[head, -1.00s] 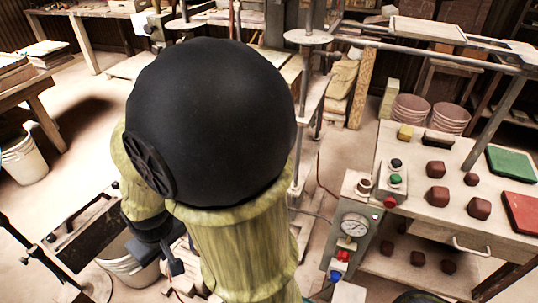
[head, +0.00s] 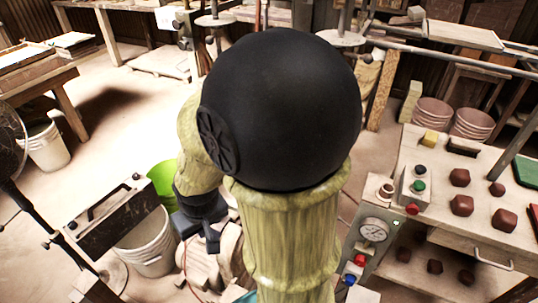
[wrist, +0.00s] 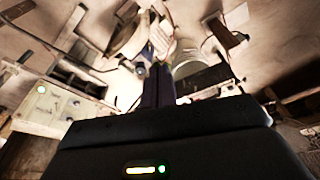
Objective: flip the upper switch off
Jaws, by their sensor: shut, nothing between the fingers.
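I cannot make out a switch that is clearly the upper one. A grey control panel with a round gauge (head: 373,229) stands right of my arm in the head view, with red and blue knobs low on it. A small button box (head: 414,188) with blue, green and red buttons is above it. My gripper (head: 212,243) is shut and empty, pointing down at the lower left of my arm, well left of the panel. In the wrist view a pale panel (wrist: 45,108) with a lit green lamp is at the left, apart from my gripper.
A worktable (head: 440,155) with several dark red lumps is at the right. A white bucket (head: 148,245) and a green bucket (head: 163,180) stand near my gripper, beside a dark tray-like frame (head: 115,222). A wooden bench (head: 45,80) is at the left. Open floor lies between.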

